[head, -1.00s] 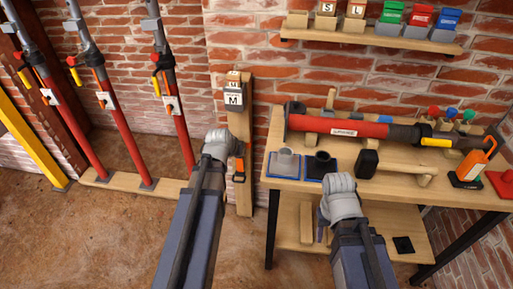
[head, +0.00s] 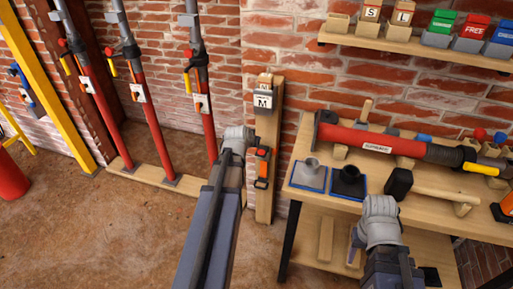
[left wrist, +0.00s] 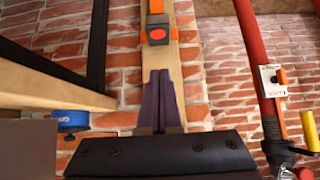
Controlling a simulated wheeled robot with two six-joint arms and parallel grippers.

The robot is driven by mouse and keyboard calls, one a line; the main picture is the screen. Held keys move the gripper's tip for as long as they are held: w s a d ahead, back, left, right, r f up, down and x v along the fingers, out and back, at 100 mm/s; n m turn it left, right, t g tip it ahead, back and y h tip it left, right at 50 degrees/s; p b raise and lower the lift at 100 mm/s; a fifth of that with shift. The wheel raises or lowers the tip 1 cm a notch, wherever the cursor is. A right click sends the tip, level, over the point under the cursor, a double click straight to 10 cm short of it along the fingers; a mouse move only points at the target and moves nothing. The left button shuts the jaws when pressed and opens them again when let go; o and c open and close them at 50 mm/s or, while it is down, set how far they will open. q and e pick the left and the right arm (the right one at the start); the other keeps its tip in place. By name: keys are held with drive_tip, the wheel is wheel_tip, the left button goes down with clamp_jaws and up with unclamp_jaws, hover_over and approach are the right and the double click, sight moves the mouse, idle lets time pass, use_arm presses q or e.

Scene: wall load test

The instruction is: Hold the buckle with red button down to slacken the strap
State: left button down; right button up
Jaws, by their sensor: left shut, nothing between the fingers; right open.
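The buckle with the red button shows in the left wrist view (left wrist: 157,35) as a grey block with a red round face, on an orange strap. It is fixed to an upright wooden post (head: 265,205). In the head view the orange strap and buckle (head: 262,168) hang on the post below an "M" block. My left gripper (left wrist: 160,75) is shut and empty, its dark fingertips in front of the post and apart from the buckle in the picture. In the head view my left arm hides it. My right gripper (head: 355,248) is open and empty, partly hidden, by the table's front edge.
A wooden workbench (head: 310,180) at right carries a red prop (head: 370,142), two dark-and-grey base plates and a mallet. Red props (head: 145,120) lean on the wall at left. A shelf (head: 400,52) with labelled blocks hangs above.

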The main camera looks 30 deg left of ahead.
use_arm(q)
drive_tip(key=b, duration=0.7)
hover_over(261, 152)
drive_tip(key=s, duration=0.3)
wheel_tip(261, 152, down, 8)
drive_tip(key=r, duration=0.1)
drive_tip(key=f+b, duration=0.2)
drive_tip(key=shift+d+f, duration=0.3)
drive_tip(key=shift+f, duration=0.05)
drive_tip(key=shift+f+b, duration=0.55)
drive_tip(key=shift+b, duration=0.15)
